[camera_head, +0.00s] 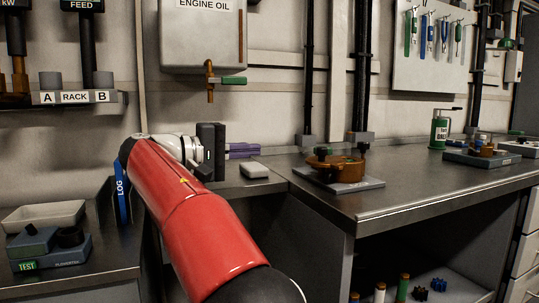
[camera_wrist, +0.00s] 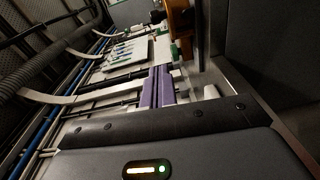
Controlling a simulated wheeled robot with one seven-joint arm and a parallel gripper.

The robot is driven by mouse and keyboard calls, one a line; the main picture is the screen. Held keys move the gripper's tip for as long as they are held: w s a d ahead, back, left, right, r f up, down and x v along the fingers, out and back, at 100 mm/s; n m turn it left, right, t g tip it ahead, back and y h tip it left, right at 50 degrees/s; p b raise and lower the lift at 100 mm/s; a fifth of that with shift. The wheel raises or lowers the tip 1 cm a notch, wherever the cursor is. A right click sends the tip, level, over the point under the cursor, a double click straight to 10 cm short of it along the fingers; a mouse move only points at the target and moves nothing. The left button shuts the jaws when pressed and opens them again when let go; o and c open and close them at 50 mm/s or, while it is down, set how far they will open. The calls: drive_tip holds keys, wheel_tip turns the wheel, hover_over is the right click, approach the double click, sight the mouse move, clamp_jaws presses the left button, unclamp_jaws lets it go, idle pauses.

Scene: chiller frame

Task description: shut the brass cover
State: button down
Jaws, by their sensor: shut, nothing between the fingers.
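A round brass-coloured fitting (camera_head: 337,163) sits on a grey base plate (camera_head: 345,181) at the left end of the long bench. Dark parts stand on top of it. I cannot tell which part is the cover or how far it is open. My gripper (camera_head: 243,150) has purple fingers, shut and empty, left of the fitting and apart from it. In the wrist view the purple fingers (camera_wrist: 158,88) lie together, pointing up the picture. An orange-brown part (camera_wrist: 181,22), probably the brass fitting, shows beyond them at the upper right.
A small pale block (camera_head: 254,170) lies on the ledge below my gripper. An oil tank (camera_head: 202,37) with a brass tap (camera_head: 211,82) hangs above. Dark vertical pipes (camera_head: 361,65) rise behind the fitting. The bench top (camera_head: 430,185) to its right is clear up to another fixture (camera_head: 482,157).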

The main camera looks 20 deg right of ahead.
sight(323, 154)
drive_tip(key=s+d+b, duration=0.1)
drive_tip(key=d, duration=1.1)
drive_tip(key=shift+s+f, duration=0.2)
drive_tip(key=shift+f, duration=0.1)
drive_tip(key=shift+s+d+f+t+b, duration=0.1)
drive_tip(key=shift+t+b, duration=0.2)
drive_tip(key=shift+b, duration=0.2)
